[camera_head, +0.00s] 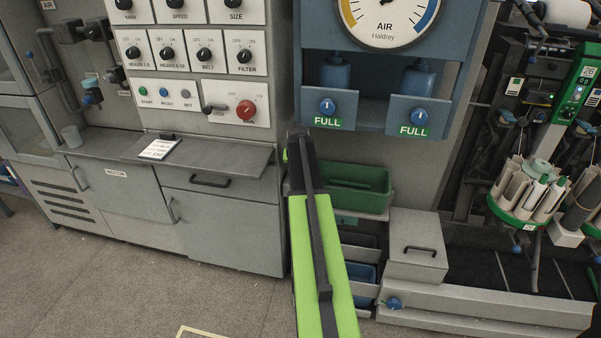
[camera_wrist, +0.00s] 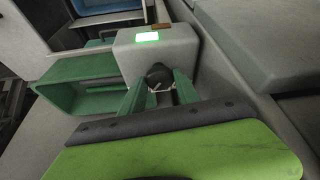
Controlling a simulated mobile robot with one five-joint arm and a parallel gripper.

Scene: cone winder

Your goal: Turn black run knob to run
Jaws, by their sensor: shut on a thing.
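The black run knob (camera_wrist: 158,76) is a round dark knob with a pale mark, on the face of a grey box (camera_wrist: 126,52) in the wrist view. My gripper (camera_wrist: 160,92) has its two green fingers on either side of the knob and is shut on it. The fingers cover the knob's sides. A lit green panel (camera_wrist: 148,37) glows on the box above the knob. Its lettering is too small to read, and I cannot tell which setting the mark points to. In the head view my green arm hides the knob and the fingertips.
A green bin (camera_wrist: 78,88) lies just left of the knob box. In the head view, a cabinet with switches (camera_head: 190,60) stands left and a blue air panel (camera_head: 375,65) stands above. A grey lidded box (camera_head: 415,262) is at right. The floor (camera_head: 100,285) at left is clear.

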